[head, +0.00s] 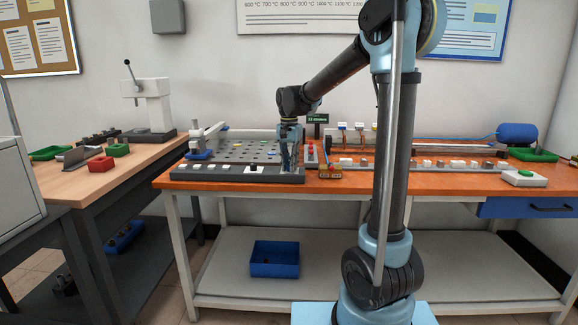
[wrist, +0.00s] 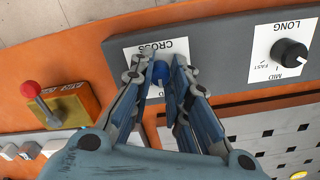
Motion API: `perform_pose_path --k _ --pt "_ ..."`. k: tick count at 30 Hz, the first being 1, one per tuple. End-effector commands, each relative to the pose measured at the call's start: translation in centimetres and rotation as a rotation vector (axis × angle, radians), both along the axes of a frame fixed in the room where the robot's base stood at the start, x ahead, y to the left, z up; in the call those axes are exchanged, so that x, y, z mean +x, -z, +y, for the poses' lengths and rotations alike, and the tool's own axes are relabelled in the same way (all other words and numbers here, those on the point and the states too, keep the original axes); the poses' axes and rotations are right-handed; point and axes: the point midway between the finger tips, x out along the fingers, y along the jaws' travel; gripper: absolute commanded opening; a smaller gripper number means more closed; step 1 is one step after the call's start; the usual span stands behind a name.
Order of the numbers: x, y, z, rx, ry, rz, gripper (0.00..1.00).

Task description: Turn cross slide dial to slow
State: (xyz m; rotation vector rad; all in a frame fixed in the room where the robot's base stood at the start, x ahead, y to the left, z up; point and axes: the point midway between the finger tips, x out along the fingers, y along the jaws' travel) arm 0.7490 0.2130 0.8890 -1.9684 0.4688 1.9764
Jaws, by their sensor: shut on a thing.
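The cross slide dial (wrist: 160,72) is a blue knob on a white plate marked CROSS, shown upside down in the wrist view. My gripper (wrist: 158,76) has a finger on each side of the dial and is shut on it. The fingers hide most of the plate, including the dial's pointer and most setting words, so I cannot tell its setting. In the head view my gripper (head: 287,165) reaches down to the right end of the grey control strip (head: 225,175) on the orange bench; the dial is hidden there.
A black LONG dial (wrist: 290,53), with FAST and MID marks, sits beside it on the strip. A yellow block with a red-knobbed lever (wrist: 40,102) is close on the other side. A perforated grey plate (head: 230,150) lies behind the strip.

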Motion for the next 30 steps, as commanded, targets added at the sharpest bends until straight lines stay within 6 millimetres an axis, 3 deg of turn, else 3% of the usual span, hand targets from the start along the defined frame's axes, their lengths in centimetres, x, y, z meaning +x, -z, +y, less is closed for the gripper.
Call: perform_pose_path --k 4,5,7,8,20,30 --pt "0.4 -0.1 0.0 -0.001 0.0 -0.009 0.0" --pt "0.4 -0.1 0.0 -0.001 0.0 -0.009 0.21" --pt "0.4 -0.1 0.0 0.0 0.0 -0.008 0.37" --pt "0.4 -0.1 0.0 0.0 0.0 -0.007 0.38" --pt "0.1 -0.4 0.0 0.0 -0.002 -0.002 0.38" --pt "0.2 -5.5 0.1 0.0 -0.002 -0.002 0.38"
